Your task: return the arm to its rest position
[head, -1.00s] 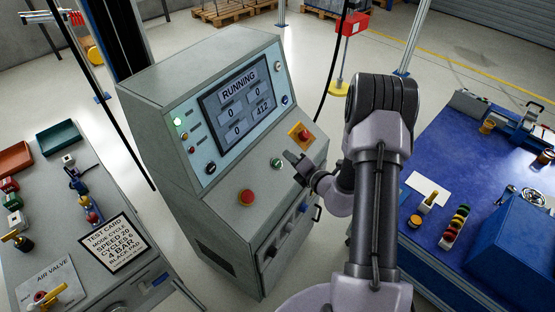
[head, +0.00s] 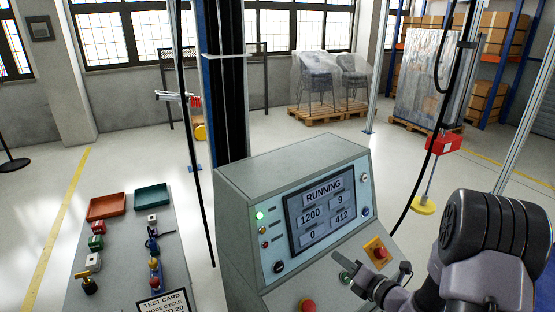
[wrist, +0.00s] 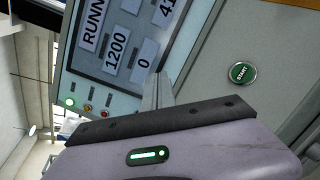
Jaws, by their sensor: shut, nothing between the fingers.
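My gripper (head: 343,264) is shut and empty, held in front of the control cabinet's sloping panel at the lower right of the head view. My arm reaches in from the right edge. In the wrist view its closed fingers (wrist: 157,92) stick up before the screen's lower edge. The green START button (wrist: 243,72) lies to the right of the fingers, with a clear gap in that picture. The screen (head: 321,210) reads RUNNING, with 1200, 9, 0 and 412. A green lamp (head: 259,216) is lit beside it.
A red button (head: 308,306) and a yellow-backed red emergency stop (head: 378,252) sit close to my gripper. A black cable (head: 418,180) and a red box on a post (head: 443,144) stand behind my arm. A side table with trays (head: 108,207) is at left.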

